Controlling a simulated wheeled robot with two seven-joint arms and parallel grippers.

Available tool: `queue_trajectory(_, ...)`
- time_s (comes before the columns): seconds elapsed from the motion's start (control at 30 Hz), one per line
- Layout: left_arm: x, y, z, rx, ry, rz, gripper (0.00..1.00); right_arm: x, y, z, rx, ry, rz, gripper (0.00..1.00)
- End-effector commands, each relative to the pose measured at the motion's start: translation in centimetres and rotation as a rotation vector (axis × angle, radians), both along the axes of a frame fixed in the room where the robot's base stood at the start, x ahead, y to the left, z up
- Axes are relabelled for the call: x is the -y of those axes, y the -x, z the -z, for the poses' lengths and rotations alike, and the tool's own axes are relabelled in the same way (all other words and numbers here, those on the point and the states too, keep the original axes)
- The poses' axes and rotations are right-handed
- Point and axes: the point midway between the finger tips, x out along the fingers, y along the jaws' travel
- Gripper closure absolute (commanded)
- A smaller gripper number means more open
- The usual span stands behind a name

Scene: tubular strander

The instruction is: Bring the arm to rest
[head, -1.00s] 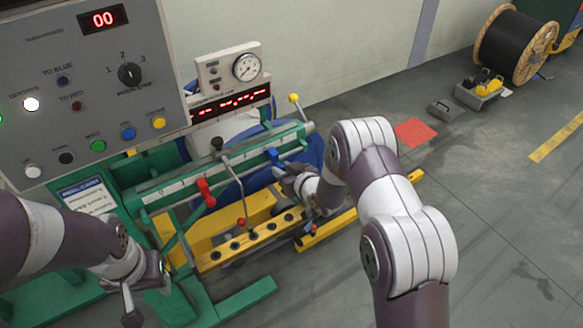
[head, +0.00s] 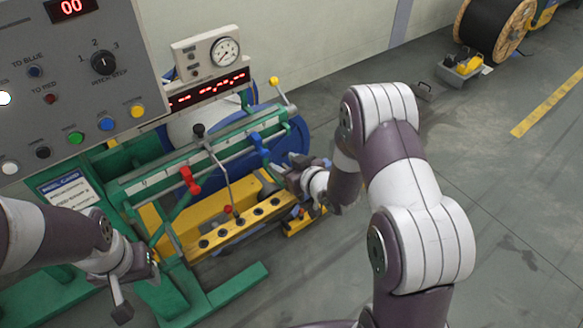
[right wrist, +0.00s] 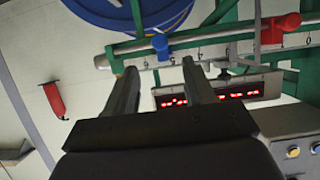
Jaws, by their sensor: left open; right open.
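My right gripper (head: 284,168) is open and empty, just right of the blue handle (head: 259,146) on the strander's graduated rail (head: 170,175). The right wrist view shows its two fingers (right wrist: 161,82) apart with nothing between them. The blue handle (right wrist: 161,46) and the red handle (right wrist: 280,28) stand on the rail beyond the fingers there. In the head view the red handle (head: 190,180) sits further left on the rail. My left gripper (head: 137,291) is open and empty at the lower left, near the green frame.
The control panel (head: 75,85) stands at the left, with a gauge box (head: 210,52) behind the rail. A yellow bar (head: 235,228) with several holes lies below the rail. A cable drum (head: 490,32) and a grey toolbox (head: 462,70) stand at the back right. The right floor is clear.

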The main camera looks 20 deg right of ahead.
Motion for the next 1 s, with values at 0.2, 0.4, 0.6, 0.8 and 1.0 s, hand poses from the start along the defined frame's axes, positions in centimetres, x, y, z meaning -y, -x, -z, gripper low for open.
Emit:
queue_trajectory(0.2,0.0,0.0,0.2,0.000,0.000,0.000,0.57,1.0,2.8,-1.2,0.000,0.000,0.001,0.46)
queue_trajectory(0.4,0.0,0.0,0.1,0.000,0.000,0.000,0.57,1.1,3.1,-1.3,0.000,0.000,0.000,0.46)
queue_trajectory(0.6,0.0,0.0,0.1,0.000,0.000,0.000,0.57,1.1,3.0,-1.3,0.000,0.000,0.000,0.46)
queue_trajectory(0.8,0.0,0.0,0.1,0.000,0.000,0.000,0.57,1.5,3.5,-0.1,-0.060,0.028,0.008,0.46)
queue_trajectory(1.0,0.0,0.0,-0.3,0.000,0.000,0.000,0.57,5.9,12.0,4.5,-0.645,0.199,0.201,0.46)
